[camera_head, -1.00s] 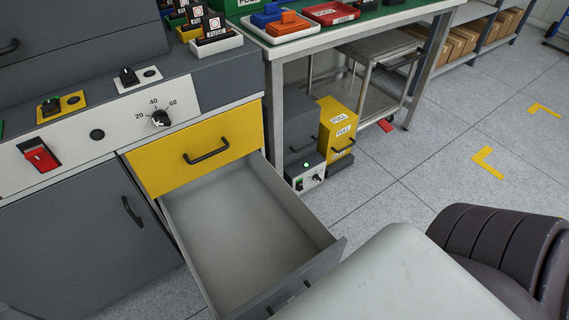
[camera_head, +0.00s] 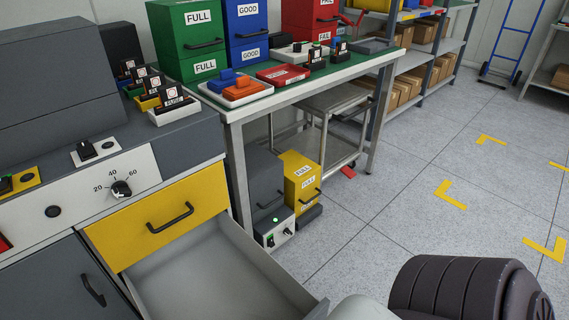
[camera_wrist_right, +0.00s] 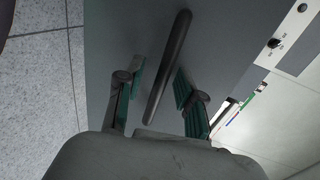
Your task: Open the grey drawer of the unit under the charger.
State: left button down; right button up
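A grey drawer (camera_head: 215,268) stands pulled out below a shut yellow drawer (camera_head: 163,217) in the grey unit at the left of the head view. Its inside looks empty where it shows; its front is mostly cut off by the lower edge. In the right wrist view, my right gripper (camera_wrist_right: 160,75) is open, its two fingers either side of a dark bar handle (camera_wrist_right: 170,60) on a grey front (camera_wrist_right: 225,45). Gaps show beside the handle. My left gripper is in neither view. I cannot tell for sure which device is the charger.
A panel with a dial (camera_head: 121,189) tops the unit. A green-topped table (camera_head: 345,62) stands behind, with a grey box (camera_head: 264,185), a yellow box (camera_head: 301,180) and a small lit device (camera_head: 275,231) below. A dark rounded object (camera_head: 468,290) is at front right. Open floor lies beyond.

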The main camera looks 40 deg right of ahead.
jog(key=v, duration=1.2)
dwell(0.4)
